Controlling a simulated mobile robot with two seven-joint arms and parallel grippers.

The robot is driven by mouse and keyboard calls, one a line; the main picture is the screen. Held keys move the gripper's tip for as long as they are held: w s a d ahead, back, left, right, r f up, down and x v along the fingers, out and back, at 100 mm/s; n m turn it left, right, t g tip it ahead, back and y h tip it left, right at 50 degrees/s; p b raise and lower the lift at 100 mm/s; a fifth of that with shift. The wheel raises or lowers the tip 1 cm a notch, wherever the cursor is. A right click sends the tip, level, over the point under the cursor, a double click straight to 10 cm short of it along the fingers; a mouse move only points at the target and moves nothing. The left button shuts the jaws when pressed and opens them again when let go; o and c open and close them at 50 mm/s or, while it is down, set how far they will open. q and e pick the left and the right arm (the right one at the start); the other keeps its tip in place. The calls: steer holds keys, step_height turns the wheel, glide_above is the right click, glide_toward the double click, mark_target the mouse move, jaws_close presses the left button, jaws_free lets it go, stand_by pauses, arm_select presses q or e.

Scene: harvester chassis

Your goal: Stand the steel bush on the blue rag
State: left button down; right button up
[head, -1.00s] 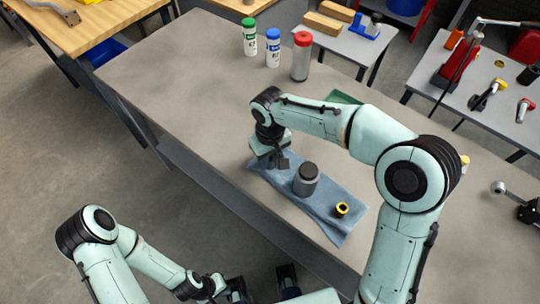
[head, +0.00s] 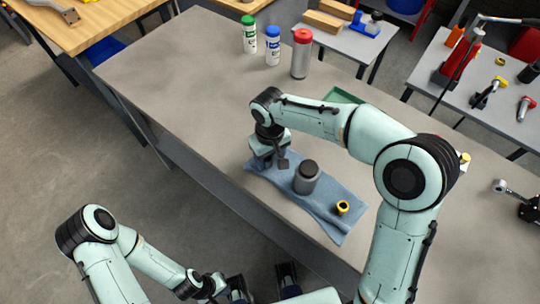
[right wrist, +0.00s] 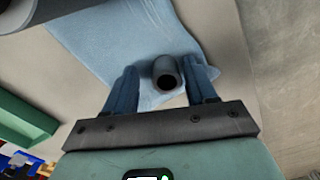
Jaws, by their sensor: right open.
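The steel bush (right wrist: 167,72) is a dark grey hollow cylinder in the right wrist view, its bore facing the camera. It stands upright on the blue rag (right wrist: 100,40), near the rag's end. My right gripper (right wrist: 163,85) is open, with one finger on each side of the bush; a gap shows at the left finger. In the head view the right gripper (head: 273,162) is low over the left end of the rag (head: 322,217) and hides the bush. My left gripper (head: 215,288) is at the bottom edge, away from the bench, its fingers unclear.
A green tray (head: 343,96) lies behind my right arm. Green-, blue- and red-capped containers (head: 301,55) stand at the back. The bench's left half (head: 180,80) is clear.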

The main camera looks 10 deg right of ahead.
mark_target(270, 157)
step_height(270, 157, up, 13)
steer(key=p, duration=0.2)
stand_by(0.7)
